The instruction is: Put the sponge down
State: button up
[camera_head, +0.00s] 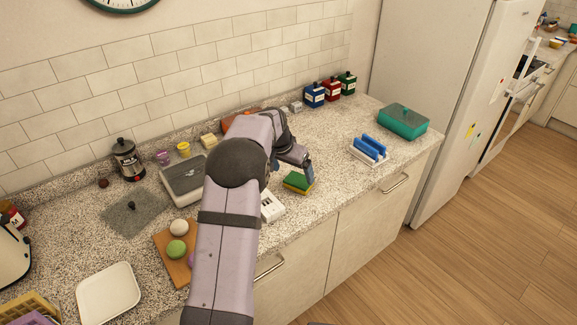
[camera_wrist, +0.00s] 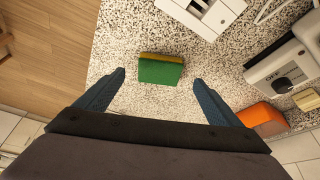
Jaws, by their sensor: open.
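The green and yellow sponge (camera_head: 297,182) rests on the speckled counter near its front edge. In the wrist view the sponge (camera_wrist: 160,70) lies ahead of and between the two blue fingertips, with clear gaps on both sides. My gripper (camera_head: 308,172) is just beside the sponge in the head view. My gripper also shows in the wrist view (camera_wrist: 160,78), open with its fingers spread wide and nothing held. The far finger is mostly hidden by the arm in the head view.
A white box-like item (camera_head: 272,206) stands left of the sponge. A white rack with blue pieces (camera_head: 368,150) and a teal container (camera_head: 403,121) stand to the right. Speckled counter (camera_head: 335,180) is bare between sponge and rack. Several bottles stand by the wall.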

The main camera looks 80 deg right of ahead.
jog(key=shift+b+v, duration=0.6)
jog(key=shift+v, duration=2.2)
jog(key=w+a+f+n+t, duration=0.1)
jog(key=w+a+n, duration=0.3)
jog(key=w, duration=0.5)
jog(key=w+a+n+t, duration=0.1)
jog(key=w+a, duration=0.5)
jog(key=w, duration=0.4)
jog(key=w+a+f+n+y, duration=0.1)
jog(key=w+a+n, duration=0.2)
jog(key=w+a, duration=0.45)
jog(key=w+a+f+n+y, duration=0.1)
jog(key=w+a+n, duration=0.25)
jog(key=a, duration=0.65)
jog(key=w+a+f+n+y, duration=0.15)
jog(key=a+n, duration=0.35)
jog(key=a, duration=1.3)
jog(key=s+a+f+n, duration=0.3)
jog(key=s+a+n, duration=0.3)
jog(key=a, duration=0.7)
jog(key=shift+s+a+f+y, duration=0.25)
jog(key=shift+s+y, duration=0.1)
jog(key=shift+s, duration=0.8)
jog(key=shift+o, duration=0.5)
jog(key=shift+w, duration=0.1)
